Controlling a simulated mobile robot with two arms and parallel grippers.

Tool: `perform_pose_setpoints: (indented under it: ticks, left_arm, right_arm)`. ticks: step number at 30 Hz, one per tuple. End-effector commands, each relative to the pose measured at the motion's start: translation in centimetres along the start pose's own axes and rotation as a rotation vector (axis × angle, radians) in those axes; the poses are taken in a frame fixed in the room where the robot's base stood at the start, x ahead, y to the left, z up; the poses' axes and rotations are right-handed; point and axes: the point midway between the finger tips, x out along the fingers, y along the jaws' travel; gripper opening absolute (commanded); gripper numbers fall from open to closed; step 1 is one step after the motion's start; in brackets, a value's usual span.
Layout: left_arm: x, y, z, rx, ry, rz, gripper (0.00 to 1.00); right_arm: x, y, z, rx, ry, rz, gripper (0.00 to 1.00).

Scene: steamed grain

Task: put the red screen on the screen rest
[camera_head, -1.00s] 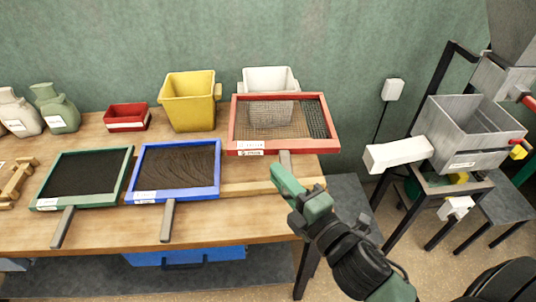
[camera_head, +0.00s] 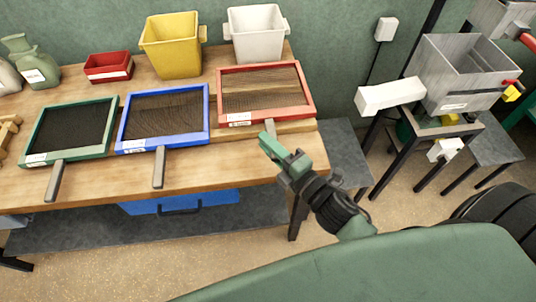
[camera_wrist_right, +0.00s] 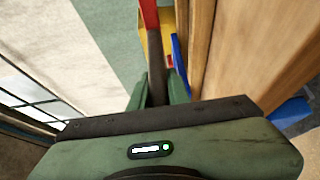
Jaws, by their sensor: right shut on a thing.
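The red screen (camera_head: 308,96), a red frame with see-through mesh, is at the right end of the wooden table in the head view. Its short handle (camera_head: 269,126) points toward me. My right gripper (camera_head: 273,148) is shut on this handle. The right wrist view shows the dark handle (camera_wrist_right: 156,68) between the fingers, with part of the red frame (camera_wrist_right: 149,14) beyond. A wooden rail (camera_head: 290,127) shows just below the screen's front edge; I cannot tell whether the screen touches it. No screen rest is clearly labelled. My left gripper is not in view.
A blue screen (camera_head: 207,115) and a green screen (camera_head: 28,142) lie to the left. Behind stand a white bin (camera_head: 256,39), a yellow bin (camera_head: 172,50) and a red box (camera_head: 108,67). A grey hopper (camera_head: 465,75) machine stands at the right.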

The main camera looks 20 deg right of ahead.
Motion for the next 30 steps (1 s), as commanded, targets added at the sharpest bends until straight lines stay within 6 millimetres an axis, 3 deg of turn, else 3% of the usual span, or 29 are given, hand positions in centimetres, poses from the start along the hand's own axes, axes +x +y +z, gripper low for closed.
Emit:
perform_pose_setpoints:
  ticks: [9, 23, 24, 25, 26, 30]
  left_arm:
    - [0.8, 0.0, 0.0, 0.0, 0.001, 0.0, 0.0]
    - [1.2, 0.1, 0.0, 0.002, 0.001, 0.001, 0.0]
    - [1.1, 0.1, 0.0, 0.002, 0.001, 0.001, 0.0]
    - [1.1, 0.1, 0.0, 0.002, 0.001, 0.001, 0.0]
    - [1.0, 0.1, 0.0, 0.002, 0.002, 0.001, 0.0]
    - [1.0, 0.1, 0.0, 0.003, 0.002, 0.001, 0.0]
  right_arm:
    - [0.1, -3.8, 0.0, -0.001, 0.0, 0.004, 0.0]
    - [0.1, -4.7, -0.1, -0.003, 0.002, 0.006, 0.0]
    - [0.0, -4.8, 0.0, -0.001, 0.0, 0.001, 0.26]
    - [0.0, -4.7, 0.0, -0.001, 0.0, 0.001, 0.34]
    - [0.0, -4.7, 0.0, -0.001, 0.0, 0.001, 0.39]
    - [0.0, -4.7, 0.0, -0.001, 0.0, 0.001, 0.39]
